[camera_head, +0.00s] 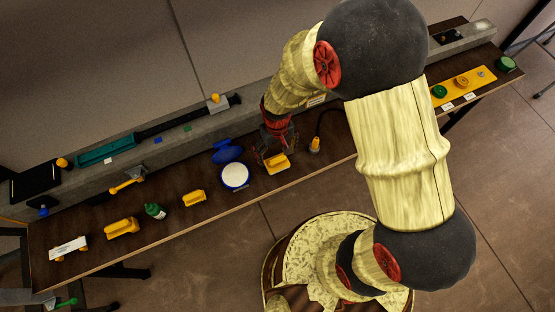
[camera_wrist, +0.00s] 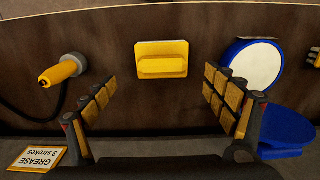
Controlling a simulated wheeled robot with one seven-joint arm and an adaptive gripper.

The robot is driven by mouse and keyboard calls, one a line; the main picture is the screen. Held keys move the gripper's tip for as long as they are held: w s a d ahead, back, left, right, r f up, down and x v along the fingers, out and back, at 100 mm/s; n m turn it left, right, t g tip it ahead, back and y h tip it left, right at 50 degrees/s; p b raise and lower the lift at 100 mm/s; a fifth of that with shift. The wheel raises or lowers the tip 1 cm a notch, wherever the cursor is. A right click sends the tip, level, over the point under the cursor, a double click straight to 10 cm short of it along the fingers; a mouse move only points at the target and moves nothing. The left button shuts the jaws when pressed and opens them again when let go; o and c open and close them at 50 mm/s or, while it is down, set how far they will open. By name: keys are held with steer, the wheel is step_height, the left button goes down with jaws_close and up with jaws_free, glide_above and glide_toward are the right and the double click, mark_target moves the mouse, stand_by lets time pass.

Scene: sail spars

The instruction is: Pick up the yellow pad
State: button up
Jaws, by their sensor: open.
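A yellow pad with a raised handle-like block (camera_head: 278,164) lies on the brown bench, just below my gripper (camera_head: 277,151) in the head view. In the wrist view the same yellow pad (camera_wrist: 161,60) sits ahead of and between the two padded fingers of my gripper (camera_wrist: 157,86). The fingers are spread wide and nothing is between them. The pad appears apart from both fingers. Two similar yellow pieces lie further left on the bench: a smaller one (camera_head: 194,198) and a larger one (camera_head: 122,227).
A yellow-tipped tool with a black cable (camera_wrist: 60,72) lies left of the pad in the wrist view. A white-topped blue round tub (camera_wrist: 254,65) and blue lid (camera_wrist: 287,132) lie right. A grey ledge (camera_head: 205,122) runs along the bench's back.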

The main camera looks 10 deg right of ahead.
mark_target(277, 158)
steer(key=f, duration=0.2)
steer(key=f+b, duration=0.1)
steer(key=f, duration=0.1)
steer(key=s+f, duration=0.1)
steer(key=shift+f+b, duration=0.3)
steer(key=shift+f, duration=0.1)
steer(key=shift+c, duration=1.4)
steer(key=c, duration=1)
